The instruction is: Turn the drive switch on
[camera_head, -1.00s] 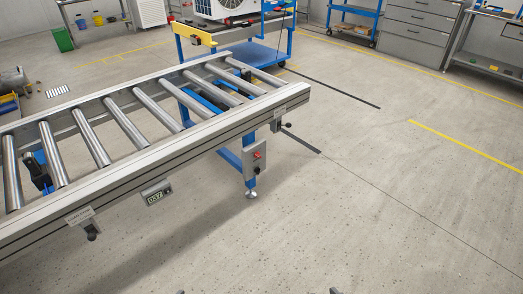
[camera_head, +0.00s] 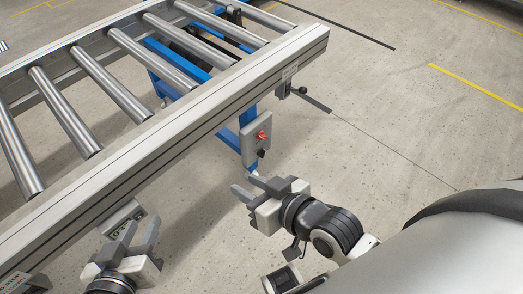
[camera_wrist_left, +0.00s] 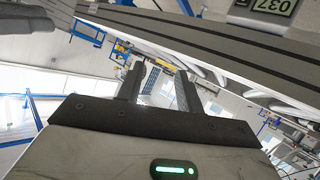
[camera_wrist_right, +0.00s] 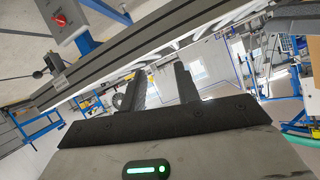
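The drive switch is a red knob (camera_head: 261,135) on a grey control box (camera_head: 250,144) fixed to the blue leg under the near rail of the roller conveyor. A black knob sits below it. The red knob also shows in the right wrist view (camera_wrist_right: 61,20), at upper left. My right gripper (camera_head: 246,185) is open and empty, below and in front of the box, apart from it. My left gripper (camera_head: 141,229) is open and empty, beside the near rail by the digital display (camera_head: 121,218). Which way the knob points is too small to tell.
The conveyor's near rail (camera_head: 185,123) runs diagonally above both grippers, with steel rollers (camera_head: 120,89) behind it. A black-handled lever (camera_head: 299,90) hangs under the rail right of the box. The floor on the right is open, with yellow and dark lines.

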